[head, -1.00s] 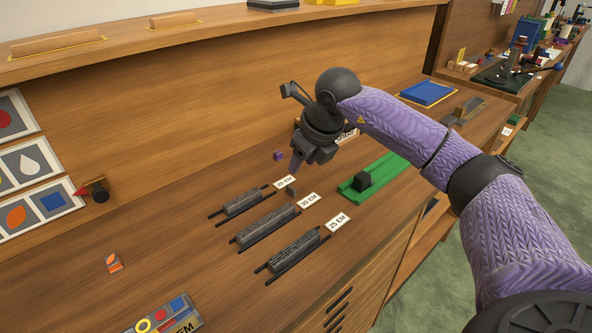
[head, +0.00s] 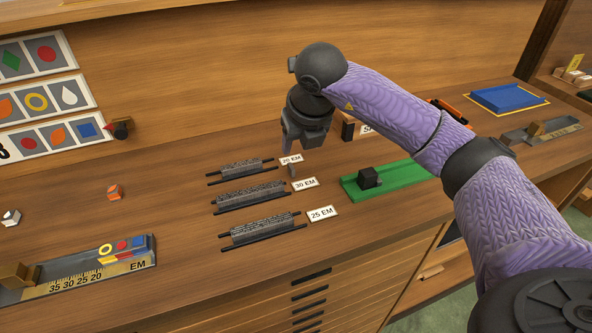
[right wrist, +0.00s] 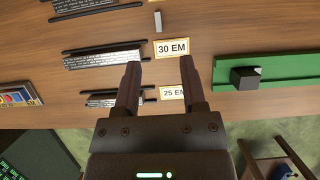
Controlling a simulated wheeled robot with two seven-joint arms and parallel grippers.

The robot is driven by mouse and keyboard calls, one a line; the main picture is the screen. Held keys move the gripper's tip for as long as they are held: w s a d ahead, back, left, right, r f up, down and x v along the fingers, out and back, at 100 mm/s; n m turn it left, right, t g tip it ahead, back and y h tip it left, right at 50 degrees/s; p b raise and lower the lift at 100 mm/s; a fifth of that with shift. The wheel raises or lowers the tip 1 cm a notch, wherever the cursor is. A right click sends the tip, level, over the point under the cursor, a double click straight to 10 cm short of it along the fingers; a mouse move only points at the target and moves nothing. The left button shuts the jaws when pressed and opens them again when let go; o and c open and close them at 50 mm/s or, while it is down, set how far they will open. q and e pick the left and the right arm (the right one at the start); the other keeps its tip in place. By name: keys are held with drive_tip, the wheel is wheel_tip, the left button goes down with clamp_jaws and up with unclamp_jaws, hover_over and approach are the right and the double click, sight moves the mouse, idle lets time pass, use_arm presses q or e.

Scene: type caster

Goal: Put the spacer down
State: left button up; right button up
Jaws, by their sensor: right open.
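The spacer looks to be a small grey upright piece (head: 292,171) on the bench between the 20 EM card (head: 291,159) and the 30 EM card (head: 305,184). In the right wrist view the grey piece (right wrist: 157,20) stands beyond the fingertips, just past the 30 EM card (right wrist: 171,48). My right gripper (head: 303,147) hangs above the bench near it, apart from it. In the right wrist view the gripper (right wrist: 160,64) is open with nothing between its fingers. My left gripper is not in view.
Type lines on dark rails (head: 250,199) lie left of the cards. A green tray (head: 400,178) with a black block (head: 368,177) lies to the right. A composing stick (head: 90,275) lies at the front left. A blue tray (head: 508,97) is at the back right.

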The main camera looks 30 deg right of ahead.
sight(292, 166)
drive_tip(key=b+x, duration=0.1)
drive_tip(key=x, duration=0.2)
drive_tip(key=shift+w+a+f, duration=0.15)
drive_tip(key=shift+w+f, duration=0.05)
drive_tip(key=shift+f, duration=0.1)
drive_tip(key=b+x, duration=0.2)
drive_tip(key=x, duration=0.3)
drive_tip(key=shift+w+f, duration=0.15)
drive_tip(key=shift+f, duration=0.05)
drive_tip(key=shift+r, duration=0.1)
drive_tip(key=c, duration=0.4)
clamp_jaws()
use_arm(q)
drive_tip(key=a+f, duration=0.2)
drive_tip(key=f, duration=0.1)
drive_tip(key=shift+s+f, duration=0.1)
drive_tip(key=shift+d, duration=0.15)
